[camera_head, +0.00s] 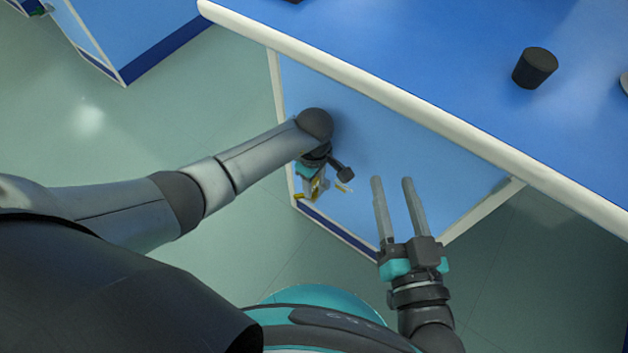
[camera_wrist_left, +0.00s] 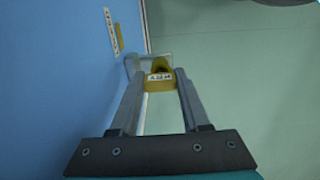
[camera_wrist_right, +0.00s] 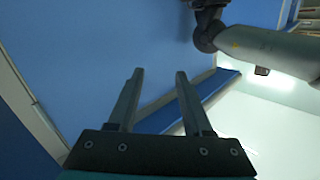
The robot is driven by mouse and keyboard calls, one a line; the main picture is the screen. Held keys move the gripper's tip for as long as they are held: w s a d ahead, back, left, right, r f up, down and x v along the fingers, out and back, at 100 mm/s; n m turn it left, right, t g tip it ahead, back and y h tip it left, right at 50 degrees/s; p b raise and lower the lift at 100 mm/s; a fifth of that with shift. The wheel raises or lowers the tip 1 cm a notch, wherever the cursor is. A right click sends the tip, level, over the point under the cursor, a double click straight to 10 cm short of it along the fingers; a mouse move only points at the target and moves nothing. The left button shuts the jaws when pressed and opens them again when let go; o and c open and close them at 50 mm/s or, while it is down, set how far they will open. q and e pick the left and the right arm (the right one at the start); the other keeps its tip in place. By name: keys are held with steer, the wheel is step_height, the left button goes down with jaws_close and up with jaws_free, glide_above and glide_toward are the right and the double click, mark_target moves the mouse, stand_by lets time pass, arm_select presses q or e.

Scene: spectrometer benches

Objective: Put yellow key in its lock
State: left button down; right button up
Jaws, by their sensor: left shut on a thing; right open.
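The blue bench top (camera_head: 430,60) with its white edge overhangs the blue side panel (camera_head: 390,135). A dark cylinder (camera_head: 535,67) stands on the top. Another blue bench (camera_head: 135,35) is at the upper left. Green floor (camera_head: 235,235) is open below my left arm.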

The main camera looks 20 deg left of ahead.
arm_select(q)
steer(key=shift+f, duration=0.5)
stand_by(0.4)
steer(key=c, duration=0.7)
jaws_free()
steer(key=shift+o, duration=0.2)
